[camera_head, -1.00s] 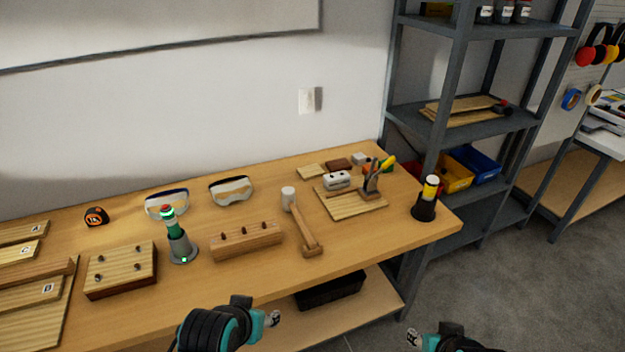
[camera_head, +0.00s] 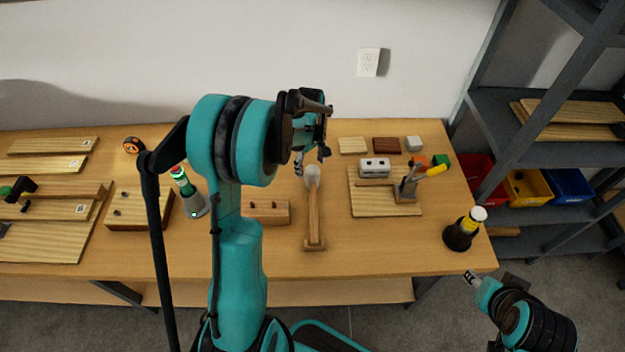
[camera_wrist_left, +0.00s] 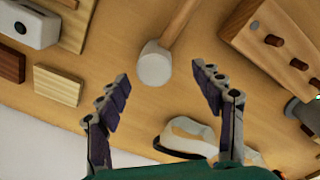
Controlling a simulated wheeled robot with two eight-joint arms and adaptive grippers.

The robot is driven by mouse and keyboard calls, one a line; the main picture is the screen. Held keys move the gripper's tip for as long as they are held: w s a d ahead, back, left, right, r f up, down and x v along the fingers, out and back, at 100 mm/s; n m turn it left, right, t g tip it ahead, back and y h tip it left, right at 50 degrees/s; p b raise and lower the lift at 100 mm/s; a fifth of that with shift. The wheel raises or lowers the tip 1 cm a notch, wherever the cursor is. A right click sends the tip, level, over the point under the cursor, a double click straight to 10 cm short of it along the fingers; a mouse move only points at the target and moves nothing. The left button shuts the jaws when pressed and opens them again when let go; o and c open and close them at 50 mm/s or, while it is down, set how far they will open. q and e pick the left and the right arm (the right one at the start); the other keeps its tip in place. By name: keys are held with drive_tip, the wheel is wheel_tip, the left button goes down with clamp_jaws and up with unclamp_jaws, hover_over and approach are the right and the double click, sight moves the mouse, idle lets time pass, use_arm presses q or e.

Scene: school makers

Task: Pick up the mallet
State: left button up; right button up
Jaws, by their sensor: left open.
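The mallet (camera_head: 313,205) lies on the wooden workbench, its white head (camera_head: 312,175) toward the wall and its wooden handle toward the front edge. In the left wrist view the white mallet head (camera_wrist_left: 154,65) sits between and beyond the fingertips, with the handle running up to the right. My left gripper (camera_head: 311,158) is open and empty above the bench, near the head end of the mallet; in the wrist view its two fingers (camera_wrist_left: 163,88) are spread wide. My right gripper (camera_head: 470,277) is at the lower right, past the bench's front edge, apart from the mallet; its jaws are too small to read.
A pegged wooden block (camera_head: 266,212) lies left of the mallet. A board (camera_head: 365,203) with a clamp lies to the right. Safety goggles (camera_wrist_left: 188,137) lie near the left gripper. A grey shelf stands at the right.

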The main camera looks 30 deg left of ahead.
sight(310, 170)
use_arm(q)
drive_tip(key=shift+w+a+f, duration=0.2)
drive_tip(key=shift+a+f, duration=0.05)
drive_tip(key=shift+f, duration=0.15)
drive_tip(key=shift+f+n, duration=0.3)
drive_tip(key=shift+f, duration=0.05)
wheel_tip(310, 170, down, 2)
drive_tip(key=shift+b, duration=0.45)
drive_tip(key=f, duration=0.1)
drive_tip(key=f+b, duration=0.1)
drive_tip(key=f, duration=0.1)
drive_tip(key=f+b, duration=0.1)
drive_tip(key=f, duration=0.1)
drive_tip(key=shift+w+d+f, duration=0.2)
drive_tip(key=shift+d+f, duration=0.05)
drive_tip(key=shift+d, duration=0.1)
drive_tip(key=shift+r, duration=0.1)
clamp_jaws()
